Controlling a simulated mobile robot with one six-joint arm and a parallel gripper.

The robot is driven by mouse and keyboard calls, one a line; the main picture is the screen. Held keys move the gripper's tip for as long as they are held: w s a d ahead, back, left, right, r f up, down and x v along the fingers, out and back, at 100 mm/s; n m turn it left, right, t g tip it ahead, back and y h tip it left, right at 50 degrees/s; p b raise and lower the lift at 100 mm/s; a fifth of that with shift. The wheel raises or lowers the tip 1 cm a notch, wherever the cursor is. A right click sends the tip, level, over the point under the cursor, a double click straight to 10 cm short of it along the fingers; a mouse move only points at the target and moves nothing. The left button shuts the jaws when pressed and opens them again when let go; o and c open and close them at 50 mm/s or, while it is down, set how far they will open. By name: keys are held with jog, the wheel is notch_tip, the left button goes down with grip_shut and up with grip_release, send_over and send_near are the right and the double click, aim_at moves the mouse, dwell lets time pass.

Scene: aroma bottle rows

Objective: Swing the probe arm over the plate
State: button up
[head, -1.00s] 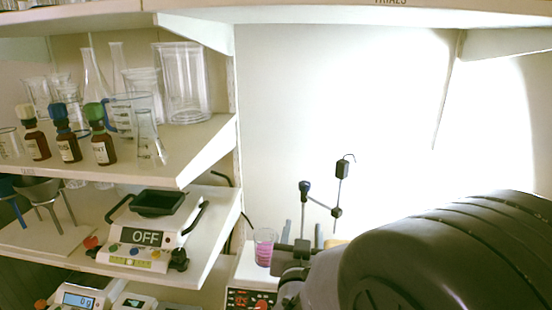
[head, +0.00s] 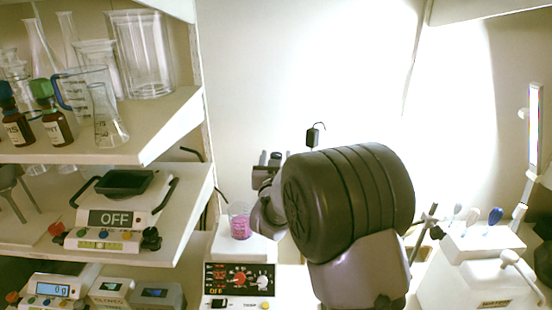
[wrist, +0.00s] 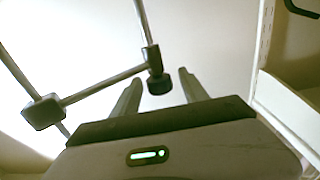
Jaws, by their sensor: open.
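The probe arm's rod (wrist: 105,85) shows in the wrist view. It runs from a dark clamp (wrist: 43,112) on a tilted post to a dark knob (wrist: 158,86) on another rod. My gripper (wrist: 160,78) is open, with the knob appearing between its two fingers; contact cannot be told. In the head view my gripper (head: 269,158) is above the plate (head: 255,246), which carries a beaker of pink liquid (head: 240,226). A black block with a hook (head: 313,136) shows above my arm. My arm hides most of the probe stand.
The plate's control panel (head: 240,278) faces front. Shelves at left hold glassware, brown bottles (head: 55,126) and a device reading OFF (head: 115,218). Balances (head: 62,290) stand below. A white unit (head: 480,265) with a tall lamp stands at right.

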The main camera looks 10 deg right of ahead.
jog(key=shift+w, duration=0.25)
jog(key=shift+c, duration=0.4)
grip_shut()
dwell(0.9)
